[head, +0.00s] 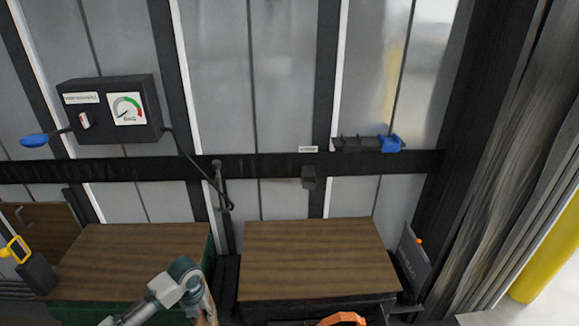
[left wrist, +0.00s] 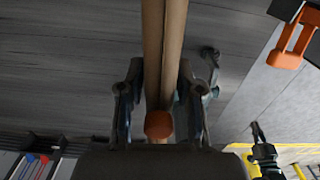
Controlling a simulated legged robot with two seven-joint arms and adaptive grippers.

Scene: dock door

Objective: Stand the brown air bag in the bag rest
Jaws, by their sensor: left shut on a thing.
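My left gripper (head: 190,284) is at the bottom of the head view, in front of the gap between two brown-topped crates. In the left wrist view the same gripper (left wrist: 160,112) is shut on the brown air bag (left wrist: 165,45), a long narrow brown shape seen edge-on between the fingers. A red-orange cap (left wrist: 159,125) sits at its near end. In the head view only a thin brown sliver shows beside the gripper; the rest of the bag is hidden or out of frame. I cannot pick out the bag rest for certain. My right gripper is not in view.
Crates with brown tops stand left (head: 130,255) and centre (head: 315,260). A gauge box (head: 112,110) hangs on the wall, with a hose trailing down from it. A dark panel (head: 412,262) stands at the right crate's edge. An orange handle (head: 343,318) shows at the bottom.

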